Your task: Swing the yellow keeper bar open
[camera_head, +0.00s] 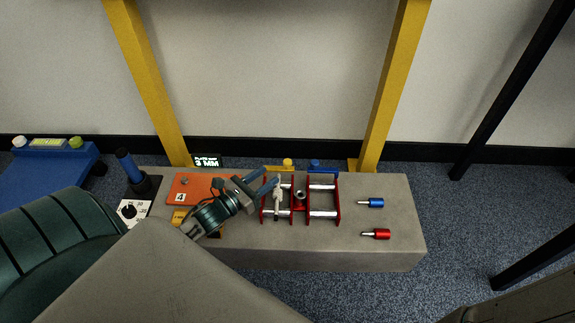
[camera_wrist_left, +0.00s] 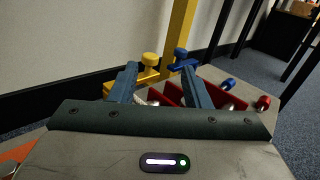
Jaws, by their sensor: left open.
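The yellow keeper bar (camera_head: 276,168) lies along the back edge of the grey bench, with a round yellow knob (camera_head: 288,161) standing on it. My left gripper (camera_head: 266,183) is open, just in front of the bar's left part and beside the red frame. In the left wrist view the yellow knob (camera_wrist_left: 150,59) shows beyond and between the two blue fingers (camera_wrist_left: 158,78), apart from them. Part of the bar is hidden behind the left finger. My right gripper is not in view.
A blue bar with a blue knob (camera_head: 315,163) sits right of the yellow one. The red frame (camera_head: 338,198) with metal rods stands close to my left gripper. A blue pin (camera_head: 371,203) and a red pin (camera_head: 377,234) lie on the bench's right. Yellow posts (camera_head: 393,85) rise behind.

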